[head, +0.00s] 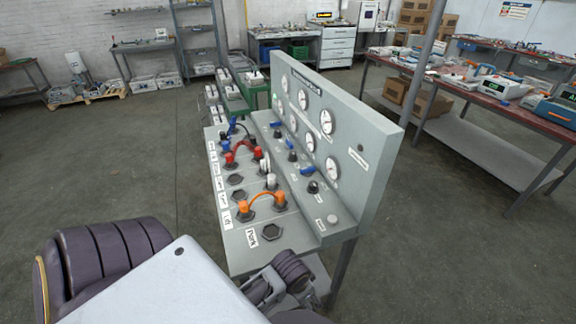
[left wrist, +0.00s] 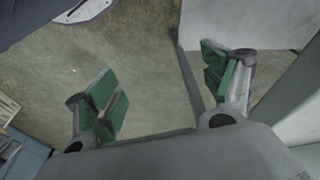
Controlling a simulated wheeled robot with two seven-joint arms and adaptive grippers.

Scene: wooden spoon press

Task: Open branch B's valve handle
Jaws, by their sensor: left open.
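A grey test bench (head: 348,150) with an upright gauge panel stands in the middle of the head view. Along the step below its gauges sit small blue lever handles (head: 307,170) and black knobs (head: 313,187). My right gripper is not in view.
The bench's lower deck carries an orange hose loop (head: 265,196), a red hose loop (head: 240,149) and hexagonal sockets (head: 271,232). A grey post (head: 424,60) and a red-topped table (head: 480,94) stand to the right. The floor (head: 110,160) left of the bench is clear.

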